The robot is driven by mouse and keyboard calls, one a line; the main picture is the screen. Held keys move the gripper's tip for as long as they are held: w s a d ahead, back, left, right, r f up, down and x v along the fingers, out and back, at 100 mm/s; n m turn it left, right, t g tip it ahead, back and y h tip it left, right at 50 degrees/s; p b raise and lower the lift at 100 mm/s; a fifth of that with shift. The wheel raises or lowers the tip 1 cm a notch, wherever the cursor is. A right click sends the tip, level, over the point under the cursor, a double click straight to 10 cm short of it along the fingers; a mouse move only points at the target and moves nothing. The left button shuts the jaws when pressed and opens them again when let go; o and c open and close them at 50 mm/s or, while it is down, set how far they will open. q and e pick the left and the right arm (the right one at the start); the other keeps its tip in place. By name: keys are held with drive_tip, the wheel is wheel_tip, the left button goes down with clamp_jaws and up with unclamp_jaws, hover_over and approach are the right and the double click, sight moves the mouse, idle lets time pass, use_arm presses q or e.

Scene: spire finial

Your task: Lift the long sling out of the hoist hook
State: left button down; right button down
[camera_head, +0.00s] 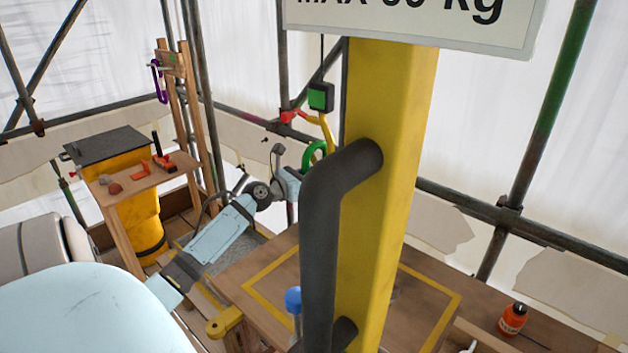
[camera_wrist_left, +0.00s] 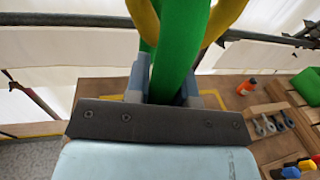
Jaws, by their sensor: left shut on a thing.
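The green long sling (camera_head: 313,154) hangs in the yellow hoist hook (camera_head: 327,128), below the green hoist block. In the left wrist view, the sling (camera_wrist_left: 178,50) runs up from between my fingers. The yellow hook (camera_wrist_left: 143,18) shows at the top on both sides of it. My left gripper (camera_wrist_left: 166,85) is shut on the sling, one finger on each side. In the head view my left gripper (camera_head: 295,180) is beside the sling, partly hidden by the dark handle. Whether the sling bears on the hook's bottom cannot be told. My right gripper is in neither view.
A yellow post (camera_head: 385,180) with a thick dark handle (camera_head: 322,220) stands close on the right of my left gripper. A wooden table (camera_head: 270,275) lies below, with an orange bottle (camera_head: 513,319). A wooden shelf (camera_head: 135,182) and yellow bin (camera_head: 148,222) stand at left.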

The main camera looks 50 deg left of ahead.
use_arm(q)
drive_tip(key=shift+a+r, duration=0.15)
drive_tip(key=shift+a, duration=0.15)
